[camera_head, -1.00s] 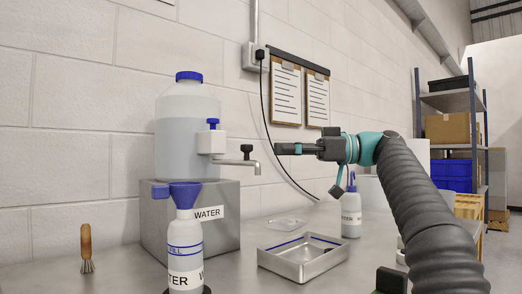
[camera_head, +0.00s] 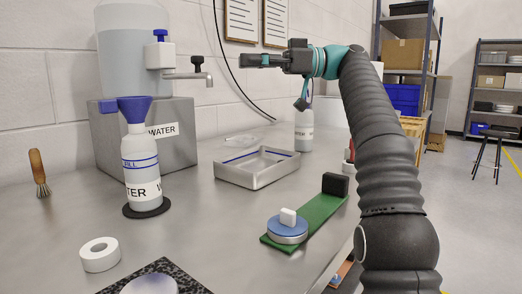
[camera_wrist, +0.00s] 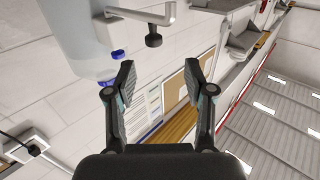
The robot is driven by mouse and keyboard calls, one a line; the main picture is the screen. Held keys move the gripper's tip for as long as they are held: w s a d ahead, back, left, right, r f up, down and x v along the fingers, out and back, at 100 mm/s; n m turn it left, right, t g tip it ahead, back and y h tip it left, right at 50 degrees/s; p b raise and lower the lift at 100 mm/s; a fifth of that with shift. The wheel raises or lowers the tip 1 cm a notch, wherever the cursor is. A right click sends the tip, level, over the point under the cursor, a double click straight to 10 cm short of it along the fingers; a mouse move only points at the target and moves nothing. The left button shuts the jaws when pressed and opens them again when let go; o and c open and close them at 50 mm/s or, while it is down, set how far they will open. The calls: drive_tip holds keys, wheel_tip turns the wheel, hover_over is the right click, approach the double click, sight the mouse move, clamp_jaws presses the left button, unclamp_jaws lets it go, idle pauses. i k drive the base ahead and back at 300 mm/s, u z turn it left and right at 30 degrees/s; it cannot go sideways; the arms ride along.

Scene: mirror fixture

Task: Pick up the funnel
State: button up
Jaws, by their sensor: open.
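The blue funnel (camera_head: 135,106) sits in the mouth of a white water bottle (camera_head: 142,170) at the left in the head view. The bottle stands upright on a round black mat (camera_head: 146,211). My gripper (camera_head: 248,61) is raised above the bench, to the right of the funnel and higher than it, apart from everything. In the wrist view my gripper (camera_wrist: 158,80) shows its two fingers spread with nothing between them. The funnel cannot be made out in the wrist view.
A large water tank (camera_head: 135,60) with a tap (camera_head: 190,76) stands on a grey block behind the bottle. A metal tray (camera_head: 257,168), another bottle (camera_head: 304,131), a green board (camera_head: 310,220), a white ring (camera_head: 100,254) and a brush (camera_head: 39,172) are on the bench.

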sight(135, 109)
drive_tip(key=k, duration=0.95)
drive_tip(key=z, duration=0.05)
